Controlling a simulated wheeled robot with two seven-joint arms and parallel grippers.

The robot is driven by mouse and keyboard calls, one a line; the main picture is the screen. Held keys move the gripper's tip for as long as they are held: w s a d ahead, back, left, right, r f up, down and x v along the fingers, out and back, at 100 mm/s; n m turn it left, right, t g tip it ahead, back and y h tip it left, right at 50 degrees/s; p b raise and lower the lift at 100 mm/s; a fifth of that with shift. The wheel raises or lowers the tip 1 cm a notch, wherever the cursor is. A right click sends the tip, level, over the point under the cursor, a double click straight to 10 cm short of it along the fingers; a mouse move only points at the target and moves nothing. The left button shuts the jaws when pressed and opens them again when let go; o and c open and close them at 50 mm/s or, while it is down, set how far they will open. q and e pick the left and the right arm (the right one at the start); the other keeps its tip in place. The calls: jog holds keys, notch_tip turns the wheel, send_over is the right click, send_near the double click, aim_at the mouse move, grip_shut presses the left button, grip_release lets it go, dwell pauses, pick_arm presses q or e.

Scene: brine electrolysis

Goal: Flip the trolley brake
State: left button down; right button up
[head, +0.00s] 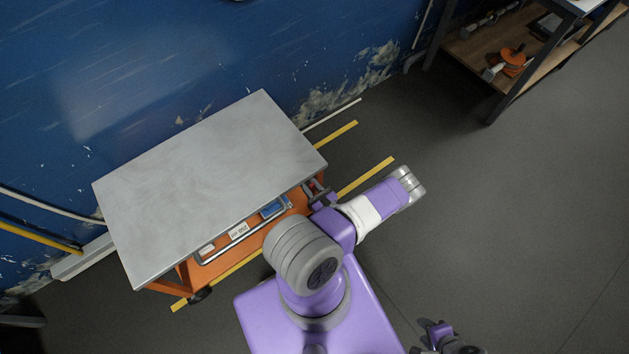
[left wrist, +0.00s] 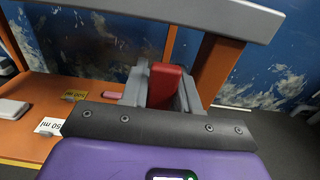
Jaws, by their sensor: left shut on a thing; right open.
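The trolley (head: 215,175) has a flat grey top and an orange frame and stands against the blue wall. The red brake lever (left wrist: 162,84) stands up between my left gripper's grey fingers (left wrist: 160,92) in the left wrist view, by the trolley's orange end. My left gripper is shut on the lever. In the head view the left gripper (head: 318,191) is at the trolley's right front corner, and the lever is mostly hidden there. My right gripper (head: 432,329) is open at the bottom edge, away from the trolley and partly cut off.
Under the trolley top is an orange shelf (left wrist: 60,97) with labels, a pink block (left wrist: 112,94) and a white block (left wrist: 12,109). A dark-legged shelf unit (head: 480,60) stands at the upper right. Grey floor to the right is clear.

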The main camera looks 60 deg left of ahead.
aim_at(314, 189)
pick_arm(q)
jog(key=shift+w, duration=0.3)
jog(key=c, duration=0.9)
grip_release()
jog(key=d, duration=0.5)
jog(key=w+d+p, duration=0.1)
jog(key=d, duration=0.1)
jog(key=shift+w+d, duration=0.1)
jog(key=shift+d, duration=0.15)
